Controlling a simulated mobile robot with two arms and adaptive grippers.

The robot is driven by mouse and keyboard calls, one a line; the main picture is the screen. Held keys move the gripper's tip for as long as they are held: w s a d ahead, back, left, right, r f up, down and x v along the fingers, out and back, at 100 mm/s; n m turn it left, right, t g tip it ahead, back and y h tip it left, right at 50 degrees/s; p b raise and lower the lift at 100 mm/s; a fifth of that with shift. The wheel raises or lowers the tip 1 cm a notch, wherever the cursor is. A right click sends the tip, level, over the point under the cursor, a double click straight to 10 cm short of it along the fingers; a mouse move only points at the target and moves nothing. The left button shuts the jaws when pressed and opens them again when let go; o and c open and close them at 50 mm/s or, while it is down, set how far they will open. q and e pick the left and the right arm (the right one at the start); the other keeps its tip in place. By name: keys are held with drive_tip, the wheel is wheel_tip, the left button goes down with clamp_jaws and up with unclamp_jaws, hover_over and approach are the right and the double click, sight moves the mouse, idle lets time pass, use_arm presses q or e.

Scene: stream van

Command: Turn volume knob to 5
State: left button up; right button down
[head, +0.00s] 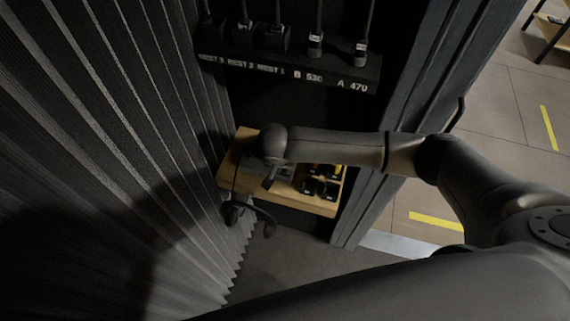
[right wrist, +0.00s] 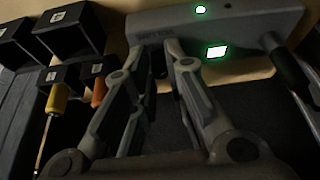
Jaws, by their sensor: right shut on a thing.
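A grey radio-like unit (right wrist: 222,24) with a lit green display (right wrist: 216,51) and a small green light fills the top of the right wrist view. In the head view it sits on a wooden shelf (head: 232,158), mostly hidden by my right wrist. My right gripper (right wrist: 160,52) is at the front face of the unit, its fingers close together on the volume knob. The knob is small, dark and mostly hidden between the fingers, so its setting cannot be read. In the head view the right gripper (head: 270,180) points down at the shelf. My left gripper is not in view.
Black bins (head: 320,188) with yellow- and orange-handled tools stand on the shelf right of the unit. Headphones (head: 250,216) hang at the shelf's front left. A labelled rack (head: 290,66) is above, a ribbed wall (head: 110,150) left, and a door frame (head: 385,130) right.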

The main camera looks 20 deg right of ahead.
drive_tip(key=m+g+b, duration=0.1)
drive_tip(key=m+b, duration=0.1)
drive_tip(key=m+h+b, duration=0.1)
drive_tip(key=m+b, duration=0.2)
drive_tip(key=m+g+h+b, duration=0.1)
drive_tip(key=m+b, duration=0.1)
drive_tip(key=m, duration=0.1)
drive_tip(key=shift+w+a+f+g+b, duration=0.2)
drive_tip(key=shift+w+f+g+b, duration=0.05)
drive_tip(key=shift+g+b, duration=0.1)
drive_tip(key=m+g+b, duration=0.1)
drive_tip(key=m+b, duration=0.2)
drive_tip(key=shift+m, duration=0.4)
drive_tip(key=m+g+b, duration=0.1)
drive_tip(key=m+b, duration=0.1)
drive_tip(key=shift+w+m, duration=0.15)
drive_tip(key=shift+m, duration=0.15)
drive_tip(key=m+g+b, duration=0.1)
drive_tip(key=m, duration=0.1)
drive_tip(key=m+g+b, duration=0.1)
drive_tip(key=m, duration=0.1)
drive_tip(key=shift+w+r+m+y, duration=0.1)
drive_tip(key=shift+r+m+y, duration=0.05)
drive_tip(key=shift+m+y, duration=0.2)
drive_tip(key=shift+d+m+g+y+b, duration=0.1)
drive_tip(key=shift+m+g+y+b, duration=0.35)
drive_tip(key=shift+m, duration=0.8)
drive_tip(key=shift+d+r+m+g+y+b, duration=0.1)
drive_tip(key=shift+m+g+y+b, duration=0.25)
drive_tip(key=shift+m, duration=1.15)
